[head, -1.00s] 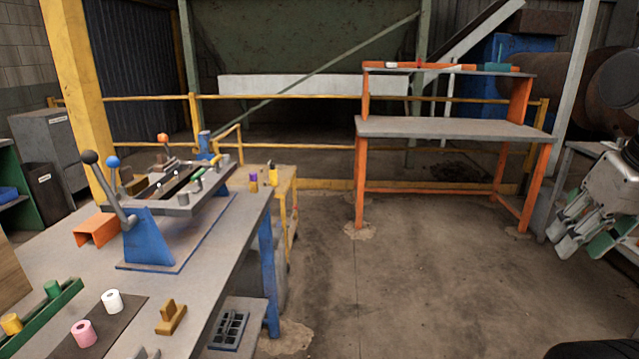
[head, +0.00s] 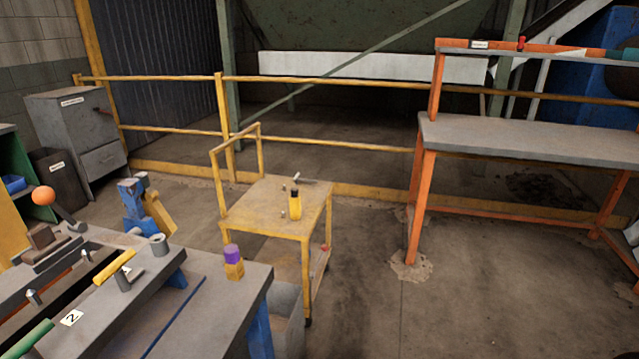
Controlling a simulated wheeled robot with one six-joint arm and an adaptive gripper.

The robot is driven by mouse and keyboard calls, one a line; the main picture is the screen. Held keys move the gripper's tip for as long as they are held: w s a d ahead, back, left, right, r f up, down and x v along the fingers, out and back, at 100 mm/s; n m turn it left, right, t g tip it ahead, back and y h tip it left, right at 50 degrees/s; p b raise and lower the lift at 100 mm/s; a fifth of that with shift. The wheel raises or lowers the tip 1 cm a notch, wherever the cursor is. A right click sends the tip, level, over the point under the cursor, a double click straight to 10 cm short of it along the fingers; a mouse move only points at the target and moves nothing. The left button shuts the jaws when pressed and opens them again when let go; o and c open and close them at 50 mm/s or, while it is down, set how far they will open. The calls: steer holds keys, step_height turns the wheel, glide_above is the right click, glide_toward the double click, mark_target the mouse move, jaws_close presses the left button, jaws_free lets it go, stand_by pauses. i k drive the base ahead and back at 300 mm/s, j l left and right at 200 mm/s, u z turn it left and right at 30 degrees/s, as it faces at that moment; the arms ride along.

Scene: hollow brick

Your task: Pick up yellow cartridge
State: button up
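A yellow cartridge (head: 294,208) with a black top stands upright on the yellow cart (head: 255,212), near the middle of its top. Only a pale sliver at the right edge of the head view seems to belong to my gripper (head: 632,236). The rest of it is out of frame, so its opening does not show. It is well apart from the cartridge, far to its right.
Small metal parts lie near the cartridge. A purple-and-yellow piece (head: 233,262) stands on the grey bench (head: 215,315) corner, in front of the cart. An orange-legged table (head: 540,140) stands right. Floor (head: 365,285) between cart and table is clear.

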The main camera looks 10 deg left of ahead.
mark_target(294, 198)
steer(key=i+l, duration=0.1)
steer(key=i, duration=1.9)
steer(key=u, duration=0.45)
steer(key=i+u, duration=0.15)
steer(key=u, duration=0.75)
steer(key=i+l+u, duration=0.1)
steer(key=u, duration=0.3)
steer(key=l+u, duration=0.1)
steer(key=u, duration=0.35)
steer(key=i, duration=0.05)
